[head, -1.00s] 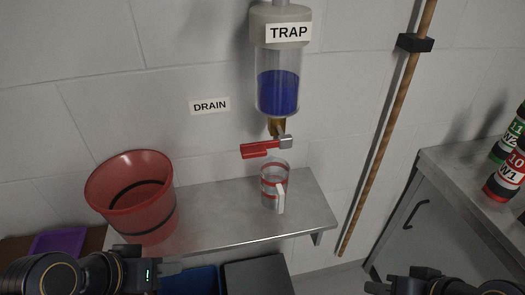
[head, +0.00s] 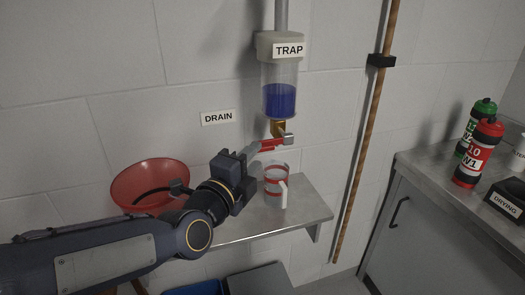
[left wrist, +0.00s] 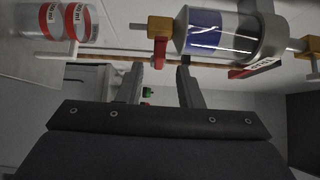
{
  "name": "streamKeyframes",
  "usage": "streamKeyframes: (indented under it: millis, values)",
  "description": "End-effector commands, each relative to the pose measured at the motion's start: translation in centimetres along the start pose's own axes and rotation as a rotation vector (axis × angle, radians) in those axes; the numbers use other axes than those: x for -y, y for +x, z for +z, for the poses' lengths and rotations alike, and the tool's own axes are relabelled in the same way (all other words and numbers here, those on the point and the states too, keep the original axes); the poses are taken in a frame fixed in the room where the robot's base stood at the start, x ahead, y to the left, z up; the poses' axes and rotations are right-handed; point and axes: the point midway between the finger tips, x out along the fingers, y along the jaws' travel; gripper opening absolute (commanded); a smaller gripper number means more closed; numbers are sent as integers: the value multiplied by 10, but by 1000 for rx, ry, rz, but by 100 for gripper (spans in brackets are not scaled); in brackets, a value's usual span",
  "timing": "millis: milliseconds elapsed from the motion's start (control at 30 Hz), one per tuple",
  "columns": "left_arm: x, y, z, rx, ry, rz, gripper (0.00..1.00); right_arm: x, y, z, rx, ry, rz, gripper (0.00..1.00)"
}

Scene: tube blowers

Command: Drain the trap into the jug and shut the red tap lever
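The trap (head: 280,75) is a clear cylinder on the wall, part filled with blue liquid. Below it is a brass tap (head: 278,128) with a red lever (head: 270,144) pointing left. The clear jug (head: 275,183) with red bands and a white handle stands upright on the shelf under the tap and looks empty. My left gripper (head: 252,148) is at the lever's free end. In the left wrist view its fingers (left wrist: 170,68) are apart, with the red lever (left wrist: 160,52) at their tips; contact is unclear. The trap (left wrist: 215,35) and jug (left wrist: 62,20) also show there. My right gripper is out of view.
A wooden pole (head: 363,130) stands right of the trap. The counter (head: 415,165) at right carries red and green bottles (head: 477,150) and a dark DRYING box (head: 505,201).

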Motion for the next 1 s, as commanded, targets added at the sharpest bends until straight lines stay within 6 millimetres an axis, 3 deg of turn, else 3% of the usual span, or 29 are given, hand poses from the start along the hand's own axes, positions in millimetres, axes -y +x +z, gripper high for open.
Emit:
streamKeyframes:
  millis: [300,667,933,1000]
  values:
    - [-1,47,1,1,-2,3,33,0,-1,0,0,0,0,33]
    - [-1,56,1,1,-3,3,33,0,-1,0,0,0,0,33]
    - [-1,55,1,1,-3,3,1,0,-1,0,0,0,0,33]
    - [-1,55,1,0,-3,3,0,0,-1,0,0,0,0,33]
